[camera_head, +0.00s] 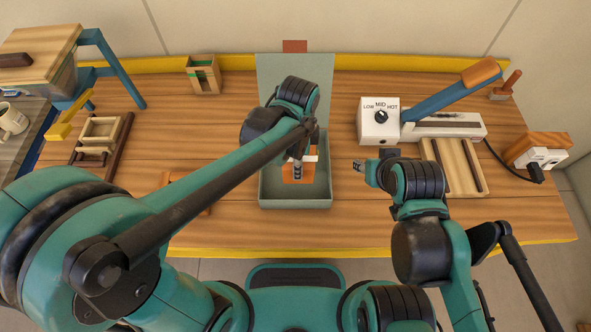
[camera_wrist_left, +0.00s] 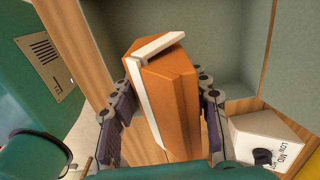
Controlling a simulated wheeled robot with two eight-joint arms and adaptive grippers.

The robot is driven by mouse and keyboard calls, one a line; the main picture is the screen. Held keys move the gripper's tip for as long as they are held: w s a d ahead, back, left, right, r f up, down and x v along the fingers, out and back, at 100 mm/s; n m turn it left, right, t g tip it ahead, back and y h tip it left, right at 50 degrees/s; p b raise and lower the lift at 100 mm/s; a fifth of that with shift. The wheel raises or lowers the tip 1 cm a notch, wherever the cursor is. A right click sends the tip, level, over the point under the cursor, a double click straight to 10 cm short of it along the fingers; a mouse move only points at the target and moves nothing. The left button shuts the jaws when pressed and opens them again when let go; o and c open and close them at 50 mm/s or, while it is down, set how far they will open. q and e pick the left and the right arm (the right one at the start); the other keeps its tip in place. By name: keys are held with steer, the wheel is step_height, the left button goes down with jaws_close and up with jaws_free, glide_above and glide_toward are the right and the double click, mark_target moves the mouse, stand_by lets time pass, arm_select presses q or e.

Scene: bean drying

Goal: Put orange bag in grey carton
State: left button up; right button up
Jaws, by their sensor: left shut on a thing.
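The orange bag (camera_wrist_left: 168,90) has a white strip along its top and edge. My left gripper (camera_wrist_left: 165,118) is shut on it, with one dark finger on each side. In the head view the bag (camera_head: 299,178) shows within the outline of the grey carton (camera_head: 295,203), partly hidden by my left gripper (camera_head: 297,168). The carton stands open at the table's middle, its flap raised at the back. How far the bag is below the rim I cannot tell. My right gripper (camera_head: 364,170) is right of the carton, apart from it; its jaw opening is unclear.
A white heater box (camera_head: 379,122) with a LOW-MID-HOT dial and a blue lever (camera_head: 445,97) stands right of the carton. A slatted wooden tray (camera_head: 453,167) lies in front of it. A small wooden holder (camera_head: 204,76) stands back left. The table's front left is largely covered by my arm.

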arm_select(q)
steer(key=shift+w+a+f, duration=0.35)
steer(key=shift+a+f, duration=0.05)
steer(key=shift+f+b, duration=0.85)
steer(key=shift+f, duration=1)
steer(key=shift+f, duration=0.25)
steer(key=o, duration=1.4)
steer(key=shift+r, duration=0.1)
steer(key=shift+r, duration=0.35)
step_height(320, 180, up, 12)
steer(key=p, duration=0.4)
steer(key=shift+f, duration=0.2)
